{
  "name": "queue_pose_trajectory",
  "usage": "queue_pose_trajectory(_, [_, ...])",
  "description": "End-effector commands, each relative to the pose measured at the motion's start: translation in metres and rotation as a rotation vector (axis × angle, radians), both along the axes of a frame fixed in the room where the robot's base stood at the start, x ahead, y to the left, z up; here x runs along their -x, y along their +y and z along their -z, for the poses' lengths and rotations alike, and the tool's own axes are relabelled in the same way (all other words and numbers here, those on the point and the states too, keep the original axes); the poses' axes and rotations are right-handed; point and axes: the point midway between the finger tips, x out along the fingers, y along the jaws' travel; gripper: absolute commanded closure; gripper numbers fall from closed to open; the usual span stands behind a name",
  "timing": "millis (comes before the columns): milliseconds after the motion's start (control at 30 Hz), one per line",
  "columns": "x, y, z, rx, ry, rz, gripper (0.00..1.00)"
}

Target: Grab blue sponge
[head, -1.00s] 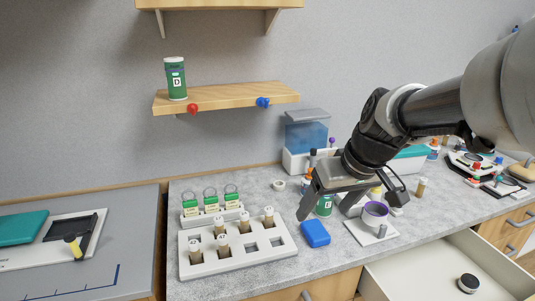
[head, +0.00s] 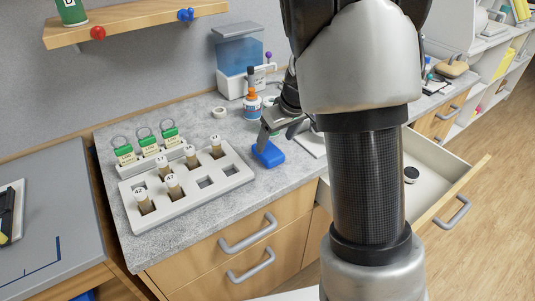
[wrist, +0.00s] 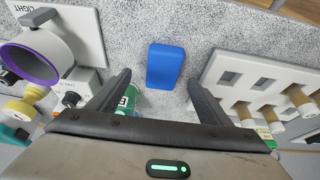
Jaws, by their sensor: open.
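The blue sponge (head: 268,154) is a small rounded block lying flat on the grey speckled counter, just right of the white vial rack. It also shows in the wrist view (wrist: 165,66), ahead of and between my two fingers. My gripper (wrist: 162,88) is open and empty, its fingers to either side of the sponge's near end in that picture. In the head view my gripper (head: 283,132) is just above and behind the sponge, partly hidden by my arm. I cannot tell the exact height between fingers and sponge.
A white rack (head: 186,193) with several vials stands left of the sponge. A glue bottle (head: 252,106) is behind the sponge. An open drawer (head: 440,178) juts out at the right. A white LIGHT panel (wrist: 88,20) is beside the sponge.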

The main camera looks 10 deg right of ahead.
Motion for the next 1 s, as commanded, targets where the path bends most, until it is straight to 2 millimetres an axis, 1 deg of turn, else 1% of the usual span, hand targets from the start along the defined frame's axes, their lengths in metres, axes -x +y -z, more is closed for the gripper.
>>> queue_pose_trajectory(167, [-0.004, 0.003, 0.01, 0.0, 0.001, -0.001, 0.27])
queue_pose_trajectory(400, [-0.016, 0.013, 0.042, 0.001, 0.003, 0.001, 0.27])
queue_pose_trajectory(500, [-0.02, 0.015, 0.05, 0.001, 0.001, 0.001, 0.27])
queue_pose_trajectory(1000, [-0.021, 0.015, 0.053, 0.0, -0.001, 0.0, 0.27])
